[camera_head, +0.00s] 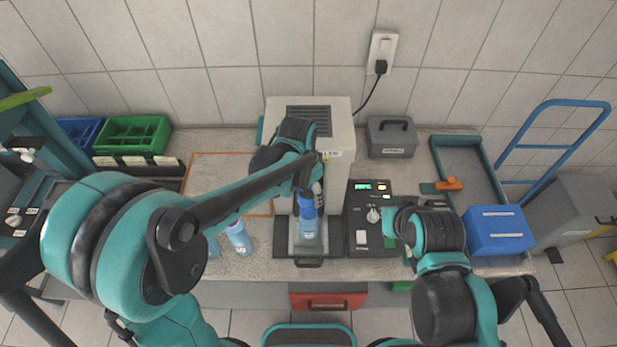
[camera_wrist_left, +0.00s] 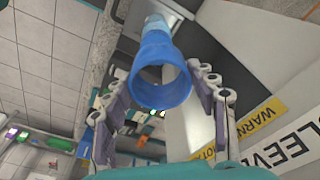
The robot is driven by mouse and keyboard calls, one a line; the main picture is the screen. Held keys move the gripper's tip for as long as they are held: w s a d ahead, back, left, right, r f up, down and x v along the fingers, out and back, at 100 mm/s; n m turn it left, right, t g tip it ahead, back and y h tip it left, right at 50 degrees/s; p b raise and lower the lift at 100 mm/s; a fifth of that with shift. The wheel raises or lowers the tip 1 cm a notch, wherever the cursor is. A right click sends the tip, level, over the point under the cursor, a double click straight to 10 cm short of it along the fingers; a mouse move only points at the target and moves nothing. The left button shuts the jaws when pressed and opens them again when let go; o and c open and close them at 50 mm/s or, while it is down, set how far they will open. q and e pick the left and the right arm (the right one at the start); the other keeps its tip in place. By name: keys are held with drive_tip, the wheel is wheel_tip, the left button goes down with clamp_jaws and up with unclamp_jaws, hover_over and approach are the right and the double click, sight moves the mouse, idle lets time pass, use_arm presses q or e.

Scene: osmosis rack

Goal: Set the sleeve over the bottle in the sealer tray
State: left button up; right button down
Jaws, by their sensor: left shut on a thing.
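The blue sleeve (camera_head: 306,206) is an open tube held upright, or nearly so, above the sealer tray (camera_head: 283,246). A light blue bottle (camera_head: 308,229) stands in the tray directly below it. My left gripper (camera_head: 309,188) is shut on the sleeve from above. In the left wrist view, the fingers flank the sleeve (camera_wrist_left: 163,85), whose open end faces the camera. The bottle (camera_wrist_left: 157,22) shows at its far end. I cannot tell how far the sleeve covers the bottle. My right arm is folded at the right; its fingers do not show.
The beige sealer (camera_head: 341,115) stands behind the tray. A dark control panel (camera_head: 369,240) is to the tray's right. Another bottle (camera_head: 238,238) stands to its left. A blue box (camera_head: 500,230) and a grey case (camera_head: 391,137) are further right. Green crate (camera_head: 133,134) stands at the back left.

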use_arm(q)
drive_tip(key=shift+w+f, duration=0.1)
drive_tip(key=shift+s+f, duration=0.15)
drive_tip(key=shift+s, duration=0.2)
drive_tip(key=shift+s+f+b, duration=0.1)
drive_tip(key=shift+f+b, duration=0.1)
drive_tip(key=shift+b, duration=0.2)
drive_tip(key=shift+w+f+b, duration=0.3)
drive_tip(key=shift+f+b, duration=0.25)
drive_tip(key=shift+f, duration=0.35)
drive_tip(key=shift+s+f+b, duration=0.15)
drive_tip(key=shift+f+b, duration=0.35)
drive_tip(key=shift+f, duration=0.4)
use_arm(e)
drive_tip(key=f, duration=0.3)
drive_tip(key=shift+s, duration=0.2)
use_arm(q)
drive_tip(key=shift+f+b, duration=0.1)
drive_tip(key=shift+b, duration=0.2)
use_arm(e)
drive_tip(key=shift+f, duration=0.2)
